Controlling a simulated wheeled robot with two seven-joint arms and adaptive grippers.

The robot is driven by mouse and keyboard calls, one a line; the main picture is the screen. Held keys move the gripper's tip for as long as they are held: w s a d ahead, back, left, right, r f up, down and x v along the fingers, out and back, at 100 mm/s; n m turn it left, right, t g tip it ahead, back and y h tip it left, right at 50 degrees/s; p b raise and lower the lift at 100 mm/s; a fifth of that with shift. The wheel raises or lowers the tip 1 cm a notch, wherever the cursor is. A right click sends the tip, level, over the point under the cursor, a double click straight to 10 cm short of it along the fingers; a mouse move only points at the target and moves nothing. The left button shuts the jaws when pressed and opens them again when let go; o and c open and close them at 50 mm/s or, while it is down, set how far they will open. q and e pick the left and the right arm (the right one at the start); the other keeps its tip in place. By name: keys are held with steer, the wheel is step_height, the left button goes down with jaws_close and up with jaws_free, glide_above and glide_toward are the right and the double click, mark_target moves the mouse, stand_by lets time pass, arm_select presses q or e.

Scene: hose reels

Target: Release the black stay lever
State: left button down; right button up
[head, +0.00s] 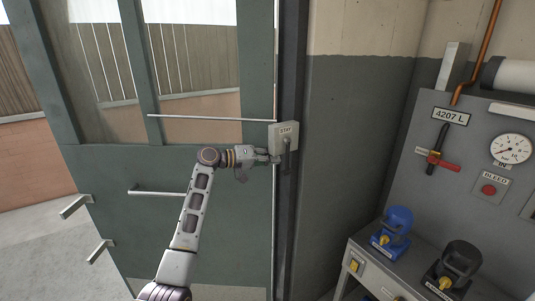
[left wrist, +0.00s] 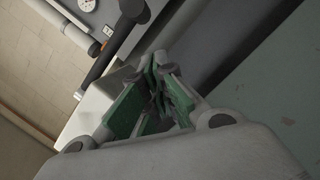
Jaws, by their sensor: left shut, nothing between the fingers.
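The black stay lever (head: 287,157) hangs down from a pale box marked STAY (head: 281,134) on the door frame. My left gripper (head: 274,160) is just left of the lever, below the box, with its fingers shut and empty. In the left wrist view the green-padded fingers (left wrist: 160,72) come together. Whether the fingers touch the box or lever is unclear in the head view. My right gripper is out of view.
A green glazed door (head: 225,190) with a horizontal bar (head: 210,118) and a handle (head: 158,191) stands behind my left arm.

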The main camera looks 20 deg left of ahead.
arm_select(q)
steer(key=shift+s+d+f+p, duration=0.35)
steer(key=shift+s+d+f, duration=0.4)
steer(key=shift+d, duration=0.1)
steer(key=shift+f, duration=0.1)
